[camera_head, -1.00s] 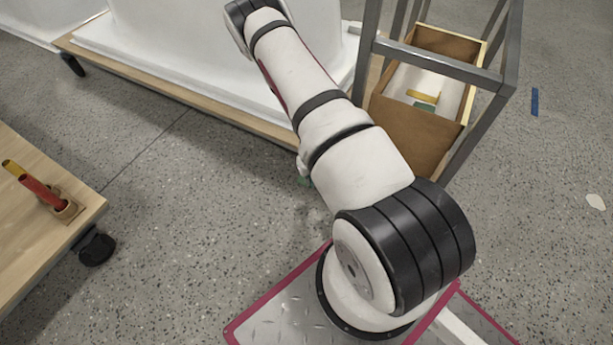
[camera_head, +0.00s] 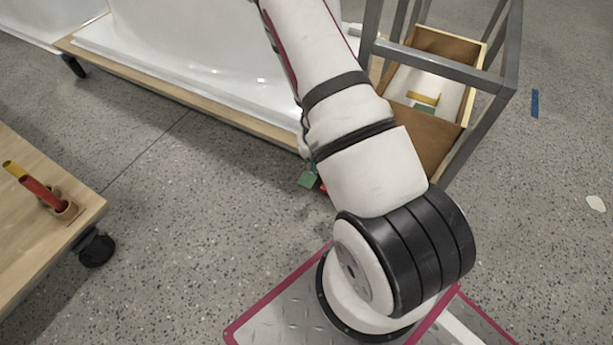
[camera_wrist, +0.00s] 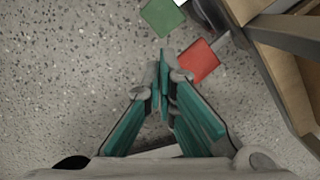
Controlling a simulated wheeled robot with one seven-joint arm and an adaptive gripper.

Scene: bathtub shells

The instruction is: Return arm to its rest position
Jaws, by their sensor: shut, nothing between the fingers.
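My gripper (camera_wrist: 164,78) shows in the wrist view with its teal-padded fingers together and nothing between them. Speckled grey floor lies beyond the fingertips. A green square (camera_wrist: 162,17) and a red square (camera_wrist: 198,60) lie past the fingertips in the wrist view. The green square also shows beside my arm in the head view (camera_head: 308,180).
A grey metal frame cart (camera_head: 440,62) holding a wooden box (camera_head: 425,137) stands close to the right of my arm. A wooden trolley (camera_head: 50,225) with red and yellow handles is at left. The tub's wooden dolly (camera_head: 180,95) lies ahead. Floor between them is clear.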

